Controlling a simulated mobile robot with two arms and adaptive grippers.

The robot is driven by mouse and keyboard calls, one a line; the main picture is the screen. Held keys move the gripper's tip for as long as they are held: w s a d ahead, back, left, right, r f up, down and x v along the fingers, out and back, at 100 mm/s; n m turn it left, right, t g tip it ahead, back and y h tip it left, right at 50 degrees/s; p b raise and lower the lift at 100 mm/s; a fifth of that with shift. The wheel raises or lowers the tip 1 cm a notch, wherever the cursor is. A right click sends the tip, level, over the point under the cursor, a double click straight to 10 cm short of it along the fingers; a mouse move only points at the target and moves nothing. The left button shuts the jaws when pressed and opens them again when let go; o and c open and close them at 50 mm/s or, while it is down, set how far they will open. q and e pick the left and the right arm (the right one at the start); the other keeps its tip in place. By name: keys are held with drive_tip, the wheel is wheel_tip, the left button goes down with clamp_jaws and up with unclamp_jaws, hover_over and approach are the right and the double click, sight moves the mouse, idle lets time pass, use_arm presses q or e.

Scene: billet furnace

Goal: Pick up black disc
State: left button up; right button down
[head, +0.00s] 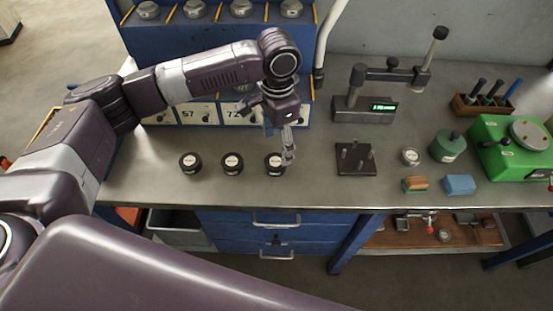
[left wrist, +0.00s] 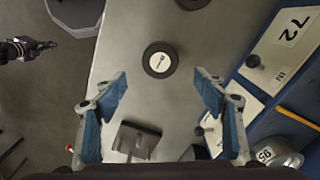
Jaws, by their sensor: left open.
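Three small black discs with pale labels stand in a row near the table's front: a left disc (head: 190,163), a middle disc (head: 232,163) and a right disc (head: 273,162). My left gripper (head: 280,145) is open above the right disc, with one finger covering part of it. In the left wrist view, a disc (left wrist: 160,60) lies just beyond the open blue-padded fingertips (left wrist: 162,84), roughly centred between them and untouched. Another disc (left wrist: 192,3) is cut off at the top edge. My right gripper (left wrist: 30,48) seems to show small at the left of the wrist view.
A black stand with pegs (head: 356,160) is right of the discs. A scale with green display (head: 364,108), a green jar (head: 447,146), a blue block (head: 459,185) and a green machine (head: 505,145) stand further right. A blue rack with numbered plates (head: 187,115) is behind.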

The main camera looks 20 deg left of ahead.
sight(276, 161)
use_arm(q)
wheel_tip(276, 161, down, 3)
drive_tip(key=shift+s+r+p, duration=0.15)
drive_tip(key=shift+p, duration=0.35)
drive_tip(key=f, duration=0.1)
drive_tip(key=f+p, duration=0.1)
drive_tip(key=f, duration=0.1)
drive_tip(key=shift+s+a+f, duration=0.1)
drive_tip(key=shift+a+f, duration=0.2)
drive_tip(key=shift+f, duration=0.05)
drive_tip(key=shift+f+p, duration=0.3)
drive_tip(key=shift+f, duration=0.25)
drive_tip(key=c, duration=1.7)
drive_tip(key=shift+d+r, duration=0.1)
drive_tip(key=shift+r, duration=0.05)
clamp_jaws()
use_arm(e)
drive_tip(key=shift+s+a+r, duration=0.1)
drive_tip(key=shift+s+r, duration=0.3)
drive_tip(key=shift+r, duration=0.25)
drive_tip(key=shift+s+a+r, duration=0.1)
drive_tip(key=shift+s+r, duration=0.25)
drive_tip(key=shift+r, duration=0.25)
